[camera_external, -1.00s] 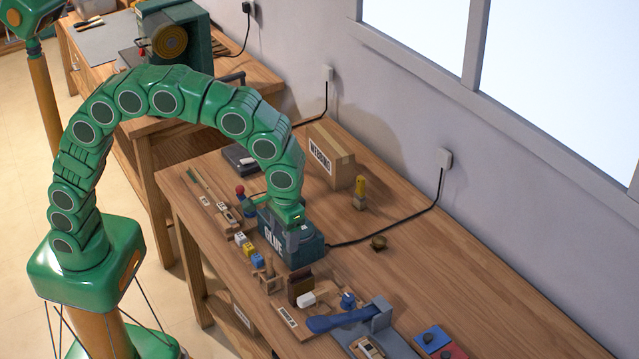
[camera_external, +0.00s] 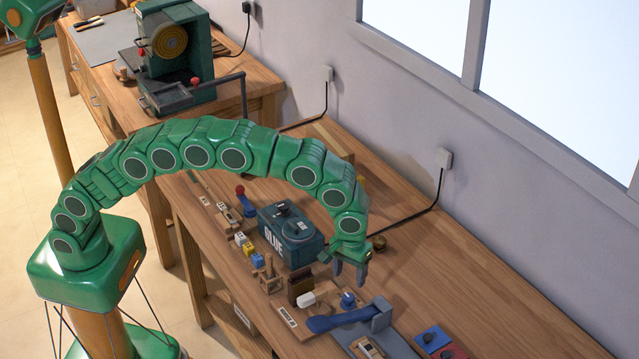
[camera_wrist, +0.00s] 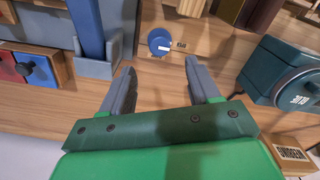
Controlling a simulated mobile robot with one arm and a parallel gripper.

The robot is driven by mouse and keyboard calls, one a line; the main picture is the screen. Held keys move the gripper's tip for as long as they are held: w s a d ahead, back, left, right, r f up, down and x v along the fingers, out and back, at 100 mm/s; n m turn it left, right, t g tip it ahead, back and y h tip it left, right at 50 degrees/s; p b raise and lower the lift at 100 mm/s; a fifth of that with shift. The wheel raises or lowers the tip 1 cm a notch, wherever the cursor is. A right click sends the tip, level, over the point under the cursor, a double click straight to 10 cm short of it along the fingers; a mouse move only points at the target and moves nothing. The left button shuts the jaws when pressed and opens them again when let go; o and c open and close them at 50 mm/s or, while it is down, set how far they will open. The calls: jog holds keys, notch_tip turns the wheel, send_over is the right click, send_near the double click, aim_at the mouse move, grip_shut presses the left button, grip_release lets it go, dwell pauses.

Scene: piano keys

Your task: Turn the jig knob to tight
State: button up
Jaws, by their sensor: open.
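The jig knob, a small round blue knob (camera_external: 347,299), sits on the workbench beside the blue-handled fixture. In the wrist view the blue knob (camera_wrist: 158,41) shows from above with a white pointer mark and a small label (camera_wrist: 180,45) beside it. The label is too small to read. My gripper (camera_external: 350,281) hangs just above and behind the knob, fingers pointing down. In the wrist view my gripper (camera_wrist: 160,66) is open and empty, with the knob beyond and between the fingertips, apart from them.
A dark green glue pot (camera_external: 284,241) stands left of my gripper. A grey fixture with a long blue handle (camera_external: 338,319) lies right beside the knob. Red and blue blocks with knobs (camera_external: 451,352) are at the front right. The bench (camera_external: 470,270) at right is mostly clear.

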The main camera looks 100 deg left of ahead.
aim_at(349, 300)
jog(key=shift+w+f, duration=0.1)
jog(key=shift+f, duration=3.85)
jog(key=c, duration=1)
jog(key=shift+c, duration=0.2)
